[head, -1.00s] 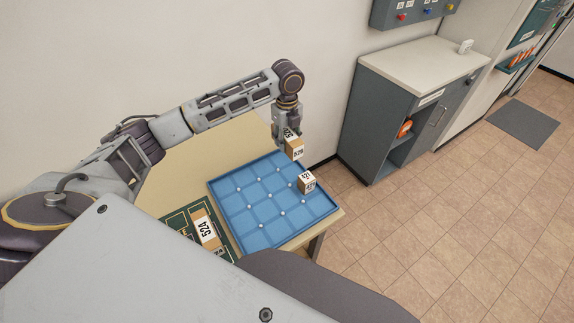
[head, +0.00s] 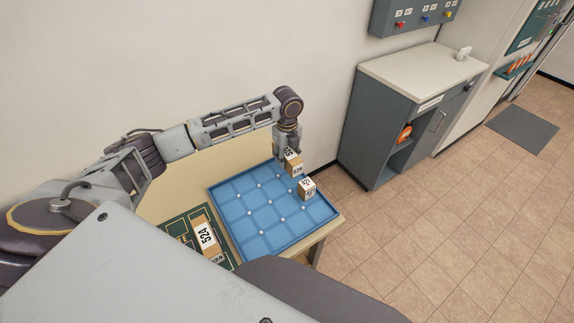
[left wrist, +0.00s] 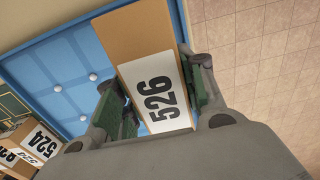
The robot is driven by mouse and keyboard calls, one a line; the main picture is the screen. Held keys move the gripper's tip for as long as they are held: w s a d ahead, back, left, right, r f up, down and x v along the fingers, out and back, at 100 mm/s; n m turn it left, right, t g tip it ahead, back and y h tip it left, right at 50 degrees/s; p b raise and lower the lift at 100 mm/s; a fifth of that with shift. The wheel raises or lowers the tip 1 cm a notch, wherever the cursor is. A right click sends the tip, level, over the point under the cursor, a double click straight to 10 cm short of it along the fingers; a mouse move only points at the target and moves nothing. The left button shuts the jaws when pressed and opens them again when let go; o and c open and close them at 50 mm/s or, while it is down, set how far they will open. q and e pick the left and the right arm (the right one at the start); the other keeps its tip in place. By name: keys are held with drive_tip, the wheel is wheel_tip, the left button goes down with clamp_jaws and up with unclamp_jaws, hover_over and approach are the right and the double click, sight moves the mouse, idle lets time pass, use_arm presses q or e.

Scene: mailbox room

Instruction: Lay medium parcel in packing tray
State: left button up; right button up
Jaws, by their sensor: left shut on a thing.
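My left gripper (head: 287,150) is shut on a brown cardboard parcel (head: 294,166) with a white label. In the left wrist view the label on this parcel (left wrist: 147,40) reads 526, with a gripper finger on each side. The blue packing tray (head: 238,223) lies on the table. The held parcel is at the tray's far right part, over or in it; I cannot tell whether it touches the tray floor. My right gripper is not in view.
A smaller labelled parcel (head: 307,190) sits in the tray near its right edge, close to the held one. Parcel 524 (head: 206,239) lies on the green mat (head: 176,228) left of the tray. A grey cabinet (head: 375,130) stands beyond the table. Most tray cells are empty.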

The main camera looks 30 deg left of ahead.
sight(287, 151)
use_arm(q)
drive_tip(key=shift+f, duration=2.2)
drive_tip(key=shift+f, duration=0.1)
drive_tip(key=o, duration=1.3)
drive_tip(key=shift+r, duration=6.1)
